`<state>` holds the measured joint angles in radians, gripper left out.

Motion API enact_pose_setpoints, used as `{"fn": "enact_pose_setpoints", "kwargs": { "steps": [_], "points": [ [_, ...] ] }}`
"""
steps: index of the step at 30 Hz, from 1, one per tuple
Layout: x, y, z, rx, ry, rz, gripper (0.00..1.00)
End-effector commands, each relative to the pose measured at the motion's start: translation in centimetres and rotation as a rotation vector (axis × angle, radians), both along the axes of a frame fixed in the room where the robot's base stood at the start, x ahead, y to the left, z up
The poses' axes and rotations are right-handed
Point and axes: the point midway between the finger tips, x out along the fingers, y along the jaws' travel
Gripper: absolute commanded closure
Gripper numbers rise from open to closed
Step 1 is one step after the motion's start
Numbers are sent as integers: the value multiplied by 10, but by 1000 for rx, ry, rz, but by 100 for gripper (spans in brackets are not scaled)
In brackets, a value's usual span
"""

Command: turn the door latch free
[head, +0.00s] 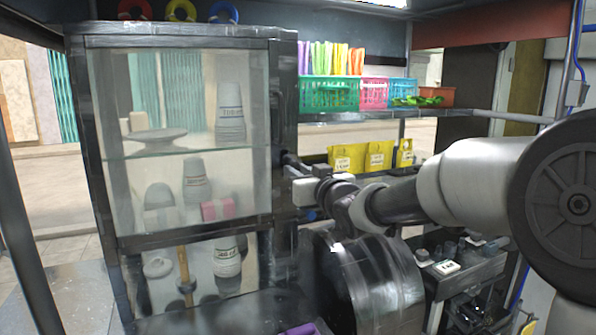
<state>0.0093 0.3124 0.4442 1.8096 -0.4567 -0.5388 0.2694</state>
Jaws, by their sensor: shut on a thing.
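A tall dark-framed cabinet with a glass door (188,229) stands at the left; the door looks closed. My gripper (292,171) reaches in from the right and meets the door's right edge at about mid height. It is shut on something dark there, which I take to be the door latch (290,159). The latch is mostly hidden by the gripper, so its turn angle cannot be told. My arm runs from the gripper to the right side of the picture.
Bottles and a pink box (218,209) stand inside the cabinet. Green (329,94) and pink baskets sit on a shelf behind, with yellow boxes (347,158) below. A large dark drum (370,285) stands under my arm. A cluttered dark rack (462,268) is at the lower right.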

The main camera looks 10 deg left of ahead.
Motion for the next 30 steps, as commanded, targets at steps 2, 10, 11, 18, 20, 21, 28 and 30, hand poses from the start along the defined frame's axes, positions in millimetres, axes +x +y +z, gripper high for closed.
{"fn": "enact_pose_setpoints", "kwargs": {
  "steps": [2,10,11,18,20,21,28,30],
  "points": [
    [0,-1,-2,5,7,-1,100],
    [0,0,-2,6,10,-1,100],
    [0,0,-2,6,10,-1,100],
    [0,0,-2,6,8,0,61],
    [0,0,-1,7,8,0,61],
    [0,0,-1,7,8,0,61],
    [-4,-3,0,6,5,-1,61],
    [-10,-8,0,5,5,-1,61]
  ]
}}
